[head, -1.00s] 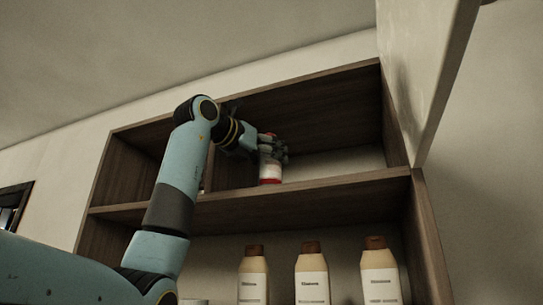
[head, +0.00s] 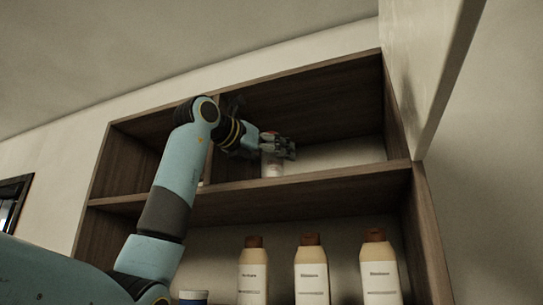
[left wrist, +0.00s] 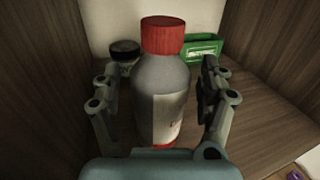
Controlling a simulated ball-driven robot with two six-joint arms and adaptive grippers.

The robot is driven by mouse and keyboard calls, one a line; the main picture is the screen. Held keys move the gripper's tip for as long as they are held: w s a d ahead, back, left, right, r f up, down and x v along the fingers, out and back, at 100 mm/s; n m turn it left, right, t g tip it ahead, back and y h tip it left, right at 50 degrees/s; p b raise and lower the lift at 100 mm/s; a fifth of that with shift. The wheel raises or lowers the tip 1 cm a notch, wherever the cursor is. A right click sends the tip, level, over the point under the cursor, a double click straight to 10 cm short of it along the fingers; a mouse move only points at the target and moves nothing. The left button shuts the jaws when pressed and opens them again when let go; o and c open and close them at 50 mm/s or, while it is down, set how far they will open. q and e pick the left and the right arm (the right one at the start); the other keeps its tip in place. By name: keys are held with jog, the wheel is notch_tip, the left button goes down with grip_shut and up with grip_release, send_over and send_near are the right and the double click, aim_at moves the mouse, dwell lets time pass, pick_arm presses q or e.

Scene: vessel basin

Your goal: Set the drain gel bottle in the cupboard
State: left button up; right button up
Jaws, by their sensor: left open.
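The drain gel bottle (left wrist: 161,90), grey-white with a red cap and a red base band, stands upright in the cupboard (head: 330,182) on its upper shelf. My left gripper (left wrist: 160,105) is open around it, one finger on each side. In the left wrist view there looks to be a small gap at each finger. In the head view the bottle (head: 271,167) is mostly hidden behind my left gripper (head: 282,148). My right gripper is in neither view.
A dark-lidded jar (left wrist: 124,52) and a green box (left wrist: 204,46) stand behind the bottle. Several brown-capped bottles, such as one (head: 312,274), stand on the lower shelf. A blue-rimmed container (head: 193,296) is beside them. An open door (head: 425,75) hangs at the right.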

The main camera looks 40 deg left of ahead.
pick_arm(q)
jog(key=shift+r, duration=0.2)
jog(key=s+a+b, duration=0.1)
jog(key=s+b, duration=0.3)
jog(key=s, duration=0.8)
jog(key=shift+b, duration=0.4)
jog(key=shift+f, duration=0.1)
